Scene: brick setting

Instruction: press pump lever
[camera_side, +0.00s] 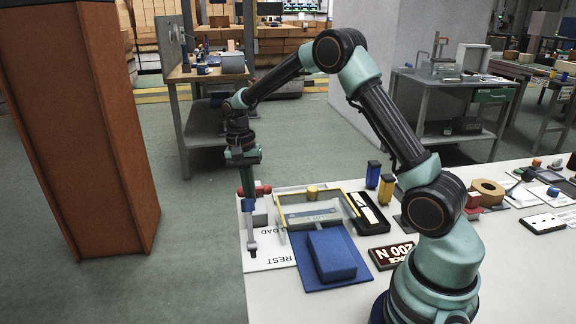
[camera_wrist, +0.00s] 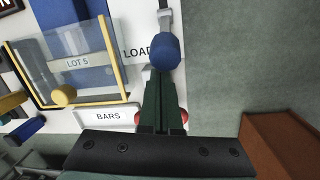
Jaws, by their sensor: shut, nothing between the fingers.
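The pump lever shows in the wrist view as a grey bar (camera_wrist: 166,17) with a rounded blue knob (camera_wrist: 165,51) at its near end. In the side view the blue knob (camera_side: 247,204) and a grey upright part (camera_side: 251,238) stand at the table's left edge. My gripper (camera_side: 246,192) points down just over the knob, its dark green fingers shut and empty. In the wrist view the fingertips of my gripper (camera_wrist: 158,72) line up with the knob's near side. I cannot tell whether they touch it. A red part (camera_side: 263,190) sits beside the fingers.
A yellow-edged clear frame (camera_side: 312,208) marked LOT 5 stands to the right, by a blue block (camera_side: 331,252). Blue and yellow posts (camera_side: 373,174) stand behind. A brown pillar (camera_side: 95,130) rises left of the table.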

